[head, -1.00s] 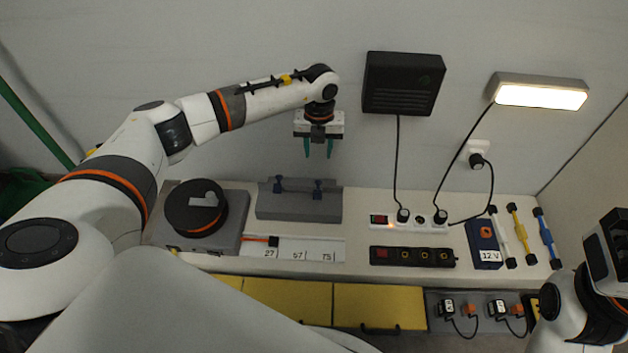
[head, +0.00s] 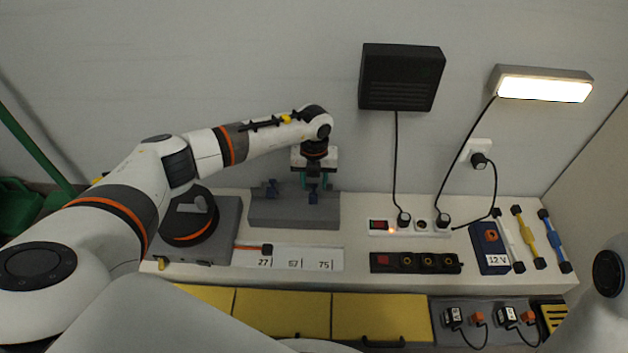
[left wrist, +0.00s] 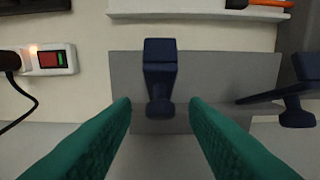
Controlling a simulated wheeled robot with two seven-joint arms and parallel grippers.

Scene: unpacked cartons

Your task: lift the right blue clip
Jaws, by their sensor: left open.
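The right blue clip (head: 313,197) stands on a grey block (head: 270,212) at the back of the bench. In the left wrist view the right blue clip (left wrist: 160,72) is central, between and just beyond my green fingertips. My left gripper (head: 315,181) is open and empty, pointing down at this clip. A finger lies to each side of it, with gaps; I cannot tell whether the tips reach down beside it. The left blue clip (head: 271,188) is on the same block; it also shows in the left wrist view (left wrist: 296,105). My right gripper is out of view.
A dark round device (head: 188,222) stands left of the block. A white numbered strip (head: 305,259) lies in front. A power strip (head: 385,227) with plugs and cables is to the right. A black box (head: 402,77) hangs on the wall, right of my left gripper.

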